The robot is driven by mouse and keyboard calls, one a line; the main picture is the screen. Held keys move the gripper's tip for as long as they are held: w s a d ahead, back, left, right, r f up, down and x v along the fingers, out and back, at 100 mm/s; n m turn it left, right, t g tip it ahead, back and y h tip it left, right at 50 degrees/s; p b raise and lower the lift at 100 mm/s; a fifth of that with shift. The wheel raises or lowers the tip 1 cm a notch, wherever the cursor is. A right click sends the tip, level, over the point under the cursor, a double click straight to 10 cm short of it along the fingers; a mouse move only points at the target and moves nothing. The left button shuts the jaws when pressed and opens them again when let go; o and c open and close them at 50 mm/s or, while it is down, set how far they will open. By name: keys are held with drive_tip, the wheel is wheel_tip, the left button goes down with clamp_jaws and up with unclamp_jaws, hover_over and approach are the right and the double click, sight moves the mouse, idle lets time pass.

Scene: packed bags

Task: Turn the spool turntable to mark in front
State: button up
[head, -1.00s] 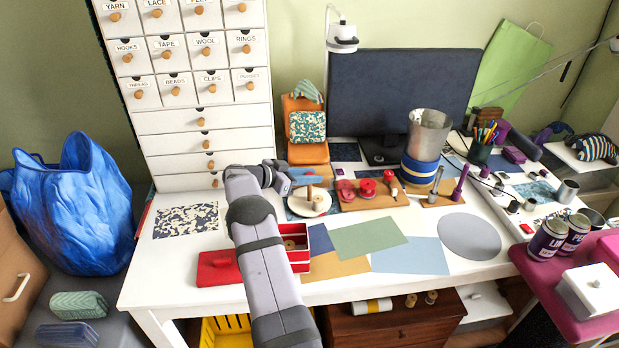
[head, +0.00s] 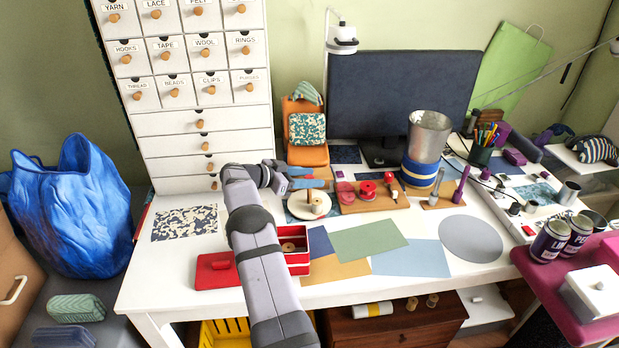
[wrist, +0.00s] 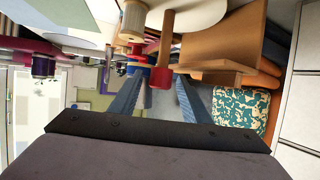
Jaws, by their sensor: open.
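The turntable (head: 297,208) is a round white disc on the table, with a pale wooden spool (head: 317,207) and an upright brown peg (head: 309,196) on it. My gripper (head: 311,178) is just above the disc, at the top of the peg. In the wrist view the scene is upside down. There the disc (wrist: 195,10) is at the top edge, and the peg (wrist: 164,42) ends in a red tip between the spread blue fingers of my gripper (wrist: 157,92). The fingers look apart, and I cannot tell if either touches the peg. I cannot make out the mark.
A wooden board with red spools (head: 367,189) stands just right of the disc. An orange stand with a patterned cushion (head: 307,128) is behind it. The red box (head: 297,268) is in front, beneath my forearm. White drawers (head: 203,145) stand at the left.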

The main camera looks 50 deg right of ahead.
drive_tip(key=b+v, duration=0.1)
drive_tip(key=v, duration=0.6)
drive_tip(key=shift+r, duration=0.2)
